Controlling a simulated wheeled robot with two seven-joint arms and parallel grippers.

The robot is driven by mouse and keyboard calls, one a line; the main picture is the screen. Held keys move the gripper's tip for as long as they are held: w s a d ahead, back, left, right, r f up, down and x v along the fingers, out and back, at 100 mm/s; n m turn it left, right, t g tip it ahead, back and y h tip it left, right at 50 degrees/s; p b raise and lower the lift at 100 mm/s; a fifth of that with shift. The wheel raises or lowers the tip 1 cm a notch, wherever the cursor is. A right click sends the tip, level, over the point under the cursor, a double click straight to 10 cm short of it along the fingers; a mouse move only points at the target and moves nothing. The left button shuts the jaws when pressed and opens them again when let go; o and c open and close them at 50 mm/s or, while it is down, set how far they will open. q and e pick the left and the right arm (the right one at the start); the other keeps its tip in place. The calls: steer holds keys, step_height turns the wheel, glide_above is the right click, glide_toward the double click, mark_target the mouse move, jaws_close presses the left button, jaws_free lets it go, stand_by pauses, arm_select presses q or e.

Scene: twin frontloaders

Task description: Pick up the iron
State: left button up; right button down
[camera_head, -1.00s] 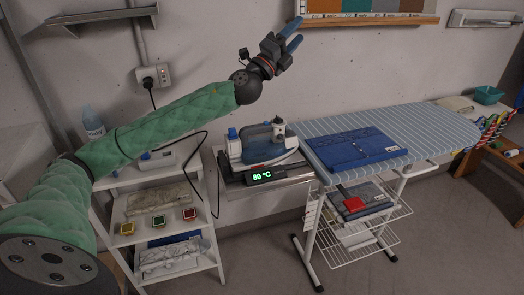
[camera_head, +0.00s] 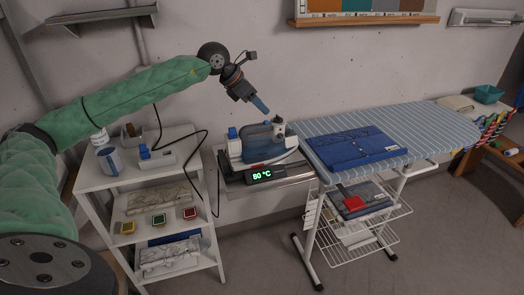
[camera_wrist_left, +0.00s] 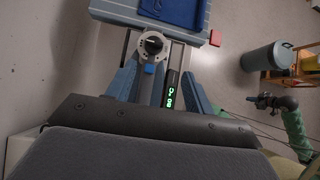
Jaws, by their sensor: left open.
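The iron (camera_head: 258,142) is blue and grey and sits on its station at the left end of the ironing board. The station shows a lit green 80 °C display (camera_head: 263,175). My left gripper (camera_head: 262,106) is above the iron, pointing down and to the right, apart from it in the head view. In the left wrist view the open fingers (camera_wrist_left: 159,88) lie on either side of the iron's line, with its round knob (camera_wrist_left: 151,43) beyond them. The iron's handle is mostly hidden there by the gripper.
The ironing board (camera_head: 420,122) carries a folded blue cloth (camera_head: 355,148). A white shelf (camera_head: 140,178) on the left holds a mug (camera_head: 110,160) and several small items. A black cord (camera_head: 206,150) hangs between shelf and station. A wall ledge (camera_head: 365,21) is above the board.

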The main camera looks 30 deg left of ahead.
mark_target(250, 126)
arm_select(q)
steer(key=s+a+f+y, duration=0.1)
steer(key=s+a+f+g, duration=0.1)
steer(key=a+f+g+y, duration=0.1)
steer(key=a, duration=0.1)
steer(key=shift+s+y, duration=0.3)
steer(key=shift+s, duration=0.1)
steer(key=shift+f, duration=0.2)
steer(key=shift+p+x, duration=0.45)
steer(key=shift+x, duration=0.75)
steer(key=p+x, duration=0.1)
steer(key=x, duration=0.2)
steer(key=p+x, duration=0.1)
steer(key=x, duration=0.1)
steer(key=shift+s+f+p, duration=0.15)
steer(key=shift+s+p, duration=0.15)
steer(key=shift+p, duration=0.05)
arm_select(e)
step_height(250, 126, down, 15)
steer(key=shift+d, duration=0.25)
arm_select(q)
steer(key=shift+c, duration=0.2)
steer(key=c, duration=1.1)
jaws_close()
